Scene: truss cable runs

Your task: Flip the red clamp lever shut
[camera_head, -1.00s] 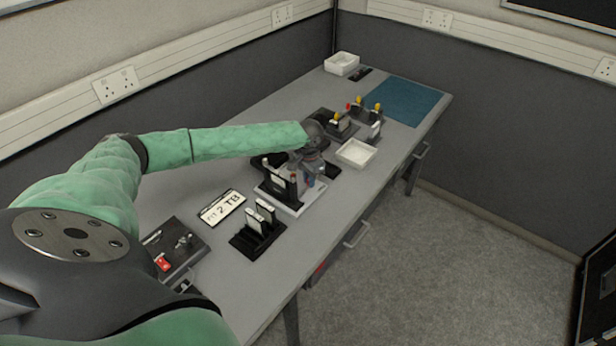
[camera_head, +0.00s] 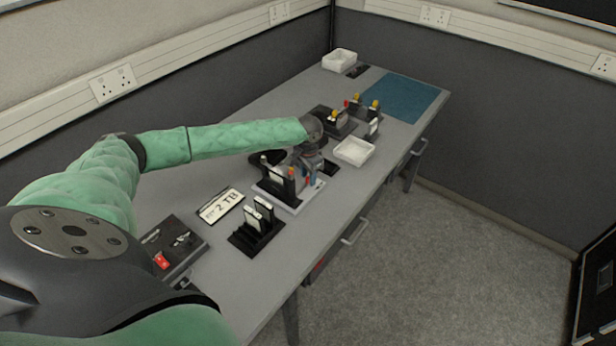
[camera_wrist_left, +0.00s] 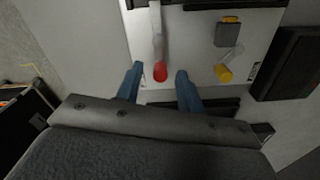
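The red-tipped clamp lever (camera_wrist_left: 160,70) shows in the left wrist view as a pale arm with a red end on a white plate (camera_wrist_left: 190,60). In the head view the white plate (camera_head: 292,208) lies mid-table under my left gripper (camera_head: 308,178). In the left wrist view my left gripper (camera_wrist_left: 160,84) has its two blue fingers apart, one on each side of the red tip. I cannot tell whether either finger touches it. A yellow-tipped lever (camera_wrist_left: 224,73) is to the right of the fingers. My right gripper is not in view.
A black rack with white cards (camera_head: 257,228) and a "2 TB" label plate (camera_head: 221,205) lie nearer me. A dark box with a red part (camera_head: 162,260) is at the near left. A white tray (camera_head: 354,151) and blue mat (camera_head: 398,98) lie farther back.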

